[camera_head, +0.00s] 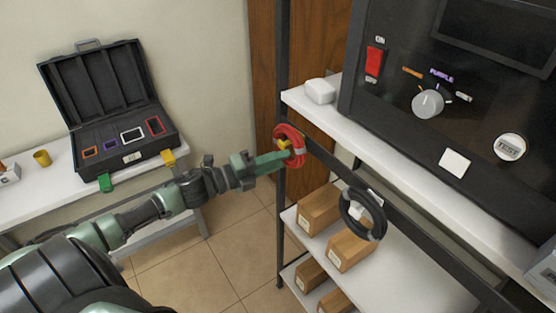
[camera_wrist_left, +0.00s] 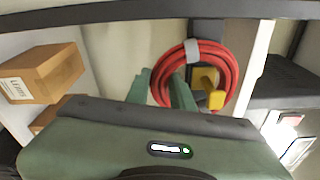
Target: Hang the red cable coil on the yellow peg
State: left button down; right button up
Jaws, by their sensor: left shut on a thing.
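The red cable coil (camera_head: 289,131) is at the shelf's front corner post in the head view. It also shows in the left wrist view (camera_wrist_left: 229,66), with a pale tie at its top. My left gripper (camera_head: 279,159) is shut on the coil's side; its green fingers also show in the left wrist view (camera_wrist_left: 163,84). The yellow peg (camera_wrist_left: 205,81) appears within the coil's opening in the wrist view. A bit of the peg (camera_head: 281,144) shows there in the head view too. Whether the coil bears on the peg is unclear. My right gripper is out of view.
A black coil (camera_head: 347,222) hangs on the shelf's front rail to the right. Cardboard boxes (camera_head: 319,208) stand on the lower shelf. A test machine (camera_head: 400,130) and a white object (camera_head: 320,91) stand on top. An open black case (camera_head: 100,90) lies on the left table.

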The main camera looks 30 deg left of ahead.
pick_arm(q)
jog(key=c, duration=1.1)
grip_release()
jog(key=shift+c, duration=0.2)
jog(key=b+v, duration=0.1)
jog(key=v, duration=0.7)
jog(key=shift+b, duration=0.4)
jog(key=shift+f, duration=0.1)
